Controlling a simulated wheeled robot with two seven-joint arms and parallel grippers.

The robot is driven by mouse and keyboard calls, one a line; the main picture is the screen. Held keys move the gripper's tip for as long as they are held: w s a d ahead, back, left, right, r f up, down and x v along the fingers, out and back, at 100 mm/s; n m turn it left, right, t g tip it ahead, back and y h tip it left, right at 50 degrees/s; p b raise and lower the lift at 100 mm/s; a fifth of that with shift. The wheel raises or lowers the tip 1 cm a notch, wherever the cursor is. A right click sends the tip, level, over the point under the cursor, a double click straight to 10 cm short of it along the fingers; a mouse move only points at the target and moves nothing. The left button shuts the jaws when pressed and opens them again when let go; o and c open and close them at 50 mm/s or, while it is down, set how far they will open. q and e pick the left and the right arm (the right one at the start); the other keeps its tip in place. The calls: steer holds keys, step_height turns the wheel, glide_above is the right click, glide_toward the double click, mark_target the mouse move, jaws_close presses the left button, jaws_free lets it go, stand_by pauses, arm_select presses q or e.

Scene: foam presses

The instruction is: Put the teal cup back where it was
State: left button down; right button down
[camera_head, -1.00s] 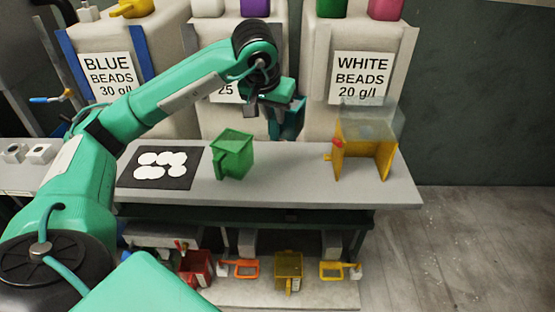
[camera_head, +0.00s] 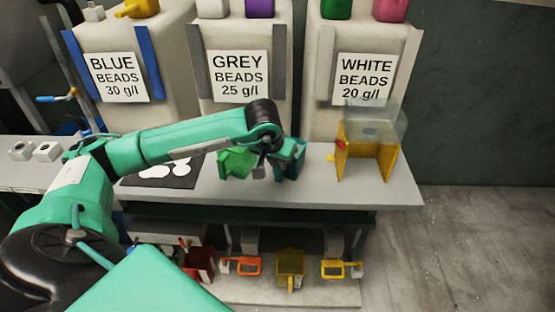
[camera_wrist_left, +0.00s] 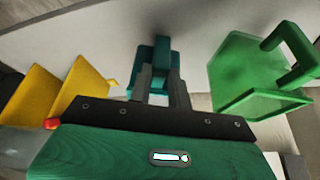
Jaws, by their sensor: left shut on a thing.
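The teal cup (camera_head: 292,163) is at my left gripper (camera_head: 270,170), low over the grey bench, between the green cup and the yellow stand. In the left wrist view the gripper (camera_wrist_left: 162,98) has both fingers closed on the teal cup (camera_wrist_left: 156,52). I cannot tell whether the cup touches the bench top. The green cup (camera_head: 236,162) is close to the left of the gripper, partly hidden by my arm; it also shows in the left wrist view (camera_wrist_left: 245,75). My right gripper is in no view.
The yellow stand (camera_head: 370,160) with a clear top is on the bench to the right. A black mat (camera_head: 130,181) with white discs lies left, partly behind my arm. The bench (camera_head: 320,190) is clear in front of the teal cup. Labelled bead bins stand behind.

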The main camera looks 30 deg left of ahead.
arm_select(q)
steer(key=c, duration=1.6)
jaws_free()
steer(key=shift+c, duration=0.2)
steer(key=o, duration=0.3)
steer(key=shift+o, duration=0.2)
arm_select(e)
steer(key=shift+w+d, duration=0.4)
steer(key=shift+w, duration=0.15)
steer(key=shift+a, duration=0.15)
